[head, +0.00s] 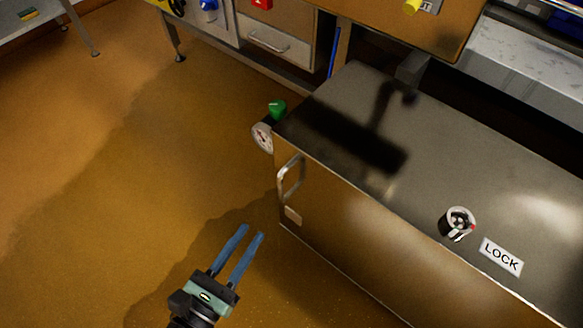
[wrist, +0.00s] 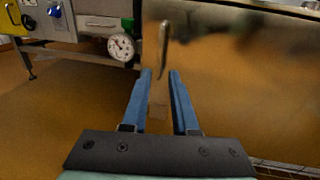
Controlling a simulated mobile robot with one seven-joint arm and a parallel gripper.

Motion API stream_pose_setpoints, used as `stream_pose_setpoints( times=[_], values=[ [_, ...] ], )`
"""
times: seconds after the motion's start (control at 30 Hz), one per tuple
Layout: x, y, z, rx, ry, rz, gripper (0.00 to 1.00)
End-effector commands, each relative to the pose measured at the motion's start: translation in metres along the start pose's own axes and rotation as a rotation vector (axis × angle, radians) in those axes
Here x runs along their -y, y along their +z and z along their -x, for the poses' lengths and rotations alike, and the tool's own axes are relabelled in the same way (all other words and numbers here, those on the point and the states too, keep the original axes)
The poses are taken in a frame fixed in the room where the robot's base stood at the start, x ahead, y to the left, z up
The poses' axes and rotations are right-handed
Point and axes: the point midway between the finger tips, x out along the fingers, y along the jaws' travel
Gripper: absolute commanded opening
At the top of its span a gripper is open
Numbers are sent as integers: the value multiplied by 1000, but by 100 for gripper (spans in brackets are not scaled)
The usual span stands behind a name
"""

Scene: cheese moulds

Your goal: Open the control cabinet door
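A metal cabinet (head: 345,112) stands at the right in the head view, with its shiny front door (head: 345,225) flush and apparently shut. A bar handle (head: 291,178) is fixed upright near the left edge of that door; it also shows in the wrist view (wrist: 163,45), seen nearly edge-on. My gripper (head: 251,232) is in front of the door, below and left of the handle in the head view. Its two blue fingers are apart with nothing between them. In the wrist view the fingertips (wrist: 160,74) point towards the door, and the handle appears just beyond them.
A round gauge (head: 262,136) and a green knob (head: 277,109) stick out at the cabinet's left side. A dial (head: 458,223) and a LOCK label (head: 501,256) are on its top face. A drawer unit (head: 275,40) stands behind. The floor at the left is clear.

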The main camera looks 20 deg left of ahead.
Motion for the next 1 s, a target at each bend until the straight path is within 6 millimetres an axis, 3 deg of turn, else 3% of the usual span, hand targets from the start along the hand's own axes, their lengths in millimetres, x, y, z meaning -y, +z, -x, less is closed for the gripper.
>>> stream_pose_setpoints(
  times=[0.17, 0.6, 0.8, 1.0],
  values=[
    [0, -2, -21, 3, -3, -3, 27],
    [0, -1, -108, 4, -3, -7, 27],
    [0, 0, -126, 2, -1, -5, 27],
    [0, 1, -129, 0, -1, -4, 27]
  ],
)
